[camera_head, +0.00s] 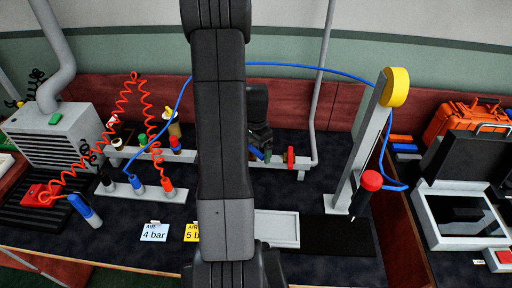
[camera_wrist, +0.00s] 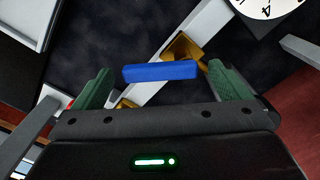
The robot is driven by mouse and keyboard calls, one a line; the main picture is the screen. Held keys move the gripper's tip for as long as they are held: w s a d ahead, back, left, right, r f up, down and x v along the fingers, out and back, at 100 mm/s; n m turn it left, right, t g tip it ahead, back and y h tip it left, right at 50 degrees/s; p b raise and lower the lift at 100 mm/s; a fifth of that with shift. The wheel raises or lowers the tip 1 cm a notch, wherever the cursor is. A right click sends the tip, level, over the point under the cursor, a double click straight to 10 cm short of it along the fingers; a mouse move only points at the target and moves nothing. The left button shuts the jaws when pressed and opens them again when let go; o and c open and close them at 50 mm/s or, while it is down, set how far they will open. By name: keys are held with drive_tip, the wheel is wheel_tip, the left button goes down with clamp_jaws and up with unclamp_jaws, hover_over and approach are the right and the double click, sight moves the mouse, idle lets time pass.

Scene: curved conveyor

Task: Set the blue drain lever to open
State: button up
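The blue drain lever (camera_wrist: 160,71) lies between the finger pads of my gripper (camera_wrist: 163,84) in the wrist view. It runs from side to side across the gap, along the line from pad to pad, beside a pale bar with brass fittings (camera_wrist: 182,48). A gap shows at its left end; its right end is close to the right pad, and I cannot tell if they touch. The green-padded fingers are spread wide and hold nothing. In the head view my gripper (camera_head: 262,143) is low over the pipe rail, partly behind my arm, and a bit of blue shows there.
A red valve handle (camera_head: 291,157) sits on the rail just right of my gripper. A round white dial (camera_wrist: 266,5) is at the wrist view's top right. A grey post with a yellow cap (camera_head: 395,88) stands to the right. A pale tray (camera_head: 278,229) lies in front.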

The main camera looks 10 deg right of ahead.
sight(257, 150)
drive_tip(key=c, duration=1.3)
drive_tip(key=shift+w+d+f+n+b, duration=0.1)
drive_tip(key=shift+d+n+b, duration=0.05)
drive_tip(key=shift+n+b, duration=0.45)
drive_tip(key=shift+c, duration=0.2)
drive_tip(key=shift+w+d+n, duration=0.1)
drive_tip(key=shift+n, duration=0.4)
drive_tip(key=o, duration=1.4)
drive_tip(key=shift+r, duration=0.2)
wheel_tip(257, 150, up, 14)
drive_tip(key=b, duration=0.1)
drive_tip(key=shift+f, duration=0.15)
